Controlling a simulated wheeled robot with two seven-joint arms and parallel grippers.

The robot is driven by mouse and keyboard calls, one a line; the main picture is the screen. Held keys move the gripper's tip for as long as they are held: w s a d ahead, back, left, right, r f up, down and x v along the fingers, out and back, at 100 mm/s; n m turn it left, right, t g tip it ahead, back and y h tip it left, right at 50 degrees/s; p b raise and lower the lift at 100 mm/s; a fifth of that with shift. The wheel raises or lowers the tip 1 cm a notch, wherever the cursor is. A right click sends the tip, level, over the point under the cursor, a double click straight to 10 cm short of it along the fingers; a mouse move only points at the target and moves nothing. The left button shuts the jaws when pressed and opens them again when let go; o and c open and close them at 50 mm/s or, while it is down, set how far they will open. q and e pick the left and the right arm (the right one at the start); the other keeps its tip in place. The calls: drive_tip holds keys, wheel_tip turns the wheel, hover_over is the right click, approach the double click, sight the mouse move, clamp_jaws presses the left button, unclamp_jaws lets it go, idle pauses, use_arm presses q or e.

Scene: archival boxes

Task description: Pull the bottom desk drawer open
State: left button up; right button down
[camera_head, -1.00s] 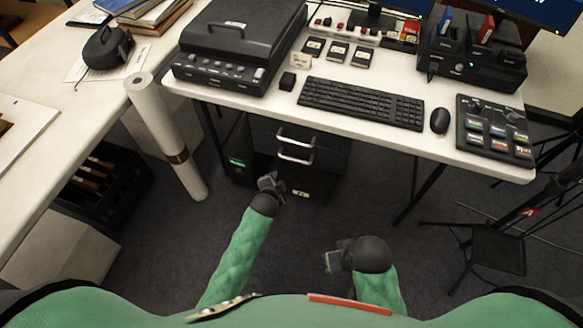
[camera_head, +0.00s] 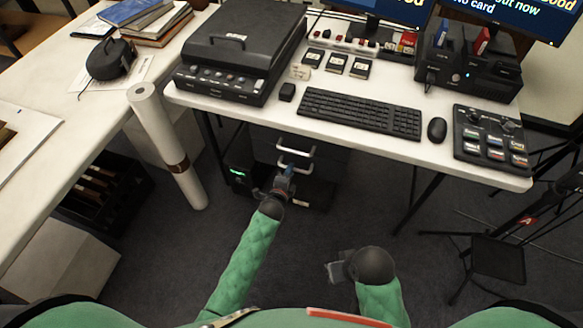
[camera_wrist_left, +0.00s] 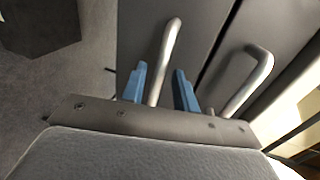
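A dark drawer unit (camera_head: 262,146) stands under the white desk, with two silver handles on its front. The upper handle (camera_head: 297,149) is clear of my gripper. The lower handle (camera_head: 285,164) is partly hidden behind my left gripper (camera_head: 285,176). In the left wrist view, the lower handle (camera_wrist_left: 168,50) runs between the two blue fingers of my left gripper (camera_wrist_left: 159,86), with gaps beside it. The upper handle (camera_wrist_left: 258,75) lies to its right, past a dark seam. The drawers look closed. My right gripper (camera_head: 333,271) hangs low over the floor, away from the unit; its finger gap is unclear.
The white desk (camera_head: 385,146) overhangs the unit and carries a keyboard (camera_head: 360,112), mouse (camera_head: 437,129) and scanner (camera_head: 240,52). A paper roll (camera_head: 168,145) leans at the left. A stand (camera_head: 497,258) is at the right. Carpet is free in front.

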use_arm(q)
drive_tip(key=shift+x, duration=1.35)
use_arm(e)
drive_tip(key=shift+s+d+r, duration=0.1)
drive_tip(key=shift+d+r, duration=0.15)
use_arm(q)
clamp_jaws()
drive_tip(key=shift+s, duration=0.2)
